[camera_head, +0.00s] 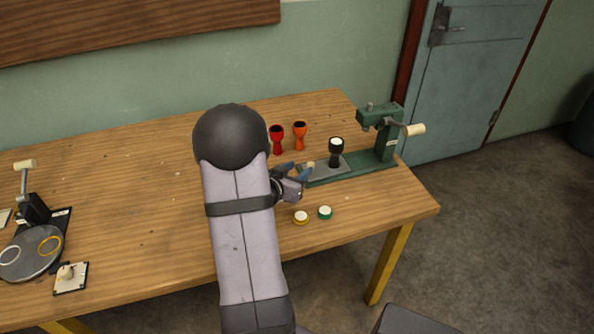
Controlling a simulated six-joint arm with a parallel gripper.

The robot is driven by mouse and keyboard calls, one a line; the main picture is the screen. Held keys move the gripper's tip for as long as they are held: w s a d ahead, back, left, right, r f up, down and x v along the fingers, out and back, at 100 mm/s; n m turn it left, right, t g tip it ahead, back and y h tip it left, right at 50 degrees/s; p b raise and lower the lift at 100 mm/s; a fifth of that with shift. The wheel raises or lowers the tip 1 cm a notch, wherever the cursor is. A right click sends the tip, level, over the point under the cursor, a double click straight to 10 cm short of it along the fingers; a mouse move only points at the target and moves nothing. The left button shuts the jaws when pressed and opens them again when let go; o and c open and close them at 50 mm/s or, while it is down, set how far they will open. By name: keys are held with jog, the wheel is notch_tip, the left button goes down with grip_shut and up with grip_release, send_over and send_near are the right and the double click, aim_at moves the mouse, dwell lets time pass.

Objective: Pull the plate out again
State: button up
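A flat grey plate (322,170) lies on the base of a green press (386,140) at the right of the table. A black goblet drum with a pale top (336,151) stands upright on the plate. A small cream knob (311,164) shows at the plate's left end. My gripper (299,168) is at this left end, its two bluish fingers beside the knob. I cannot tell whether the fingers touch or grip the knob. My arm hides part of the table to the left.
A red goblet (277,139) and an orange goblet (299,135) stand behind the gripper. A black crank device (35,245) stands far left.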

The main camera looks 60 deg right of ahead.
notch_tip(320, 180, up, 5)
jog(key=p, duration=0.4)
dwell(0.5)
jog(key=w+a+n+t+y+p, duration=0.1)
jog(key=w+a+n+t+y, duration=0.25)
jog(key=w+a, duration=0.7)
jog(key=w+a+n+t+y+p, duration=0.1)
jog(key=w+a+n+t+y, duration=0.2)
jog(key=w+a+n+y, duration=0.75)
jog(key=s+a+m+h, duration=0.2)
jog(key=s+a, duration=0.2)
jog(key=a, duration=1.1)
jog(key=s+a+r+n+g+y+p, duration=0.1)
jog(key=s+a+n+g, duration=0.5)
jog(key=s+a, duration=0.6)
jog(key=s+p, duration=0.1)
jog(key=s, duration=0.1)
jog(key=shift+s, duration=0.3)
